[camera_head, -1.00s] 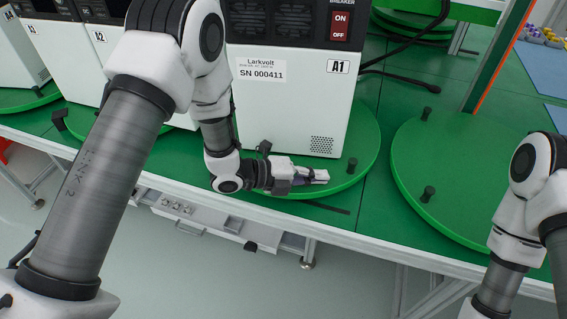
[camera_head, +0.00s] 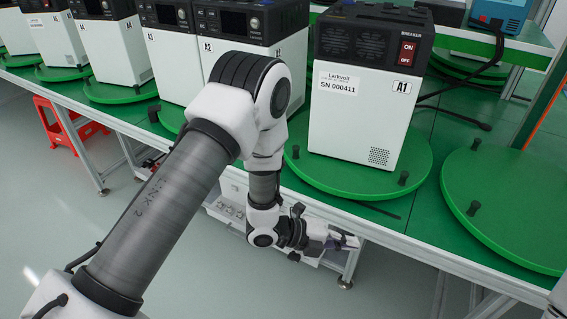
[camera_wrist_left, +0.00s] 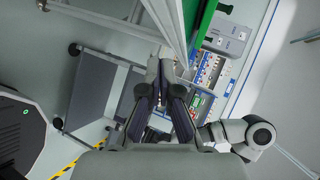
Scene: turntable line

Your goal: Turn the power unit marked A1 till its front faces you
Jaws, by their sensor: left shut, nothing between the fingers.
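The power unit marked A1 (camera_head: 362,125) is a white box with a black top, upright on a round green turntable (camera_head: 340,182). The side towards me carries the A1 label, a serial number label and a red breaker switch (camera_head: 406,53). A dark cable runs from its right side. My left gripper (camera_head: 350,243) is in front of the table edge, below and apart from the unit and turntable. In the left wrist view its fingers (camera_wrist_left: 161,115) are together, with nothing held. My right gripper is not seen.
An empty green turntable (camera_head: 505,205) with black pegs stands at the right. More units, such as A2 (camera_head: 235,35), stand on turntables at the left. Black pegs (camera_head: 403,178) stick up from the A1 turntable's rim. A red stool (camera_head: 68,122) stands on the floor.

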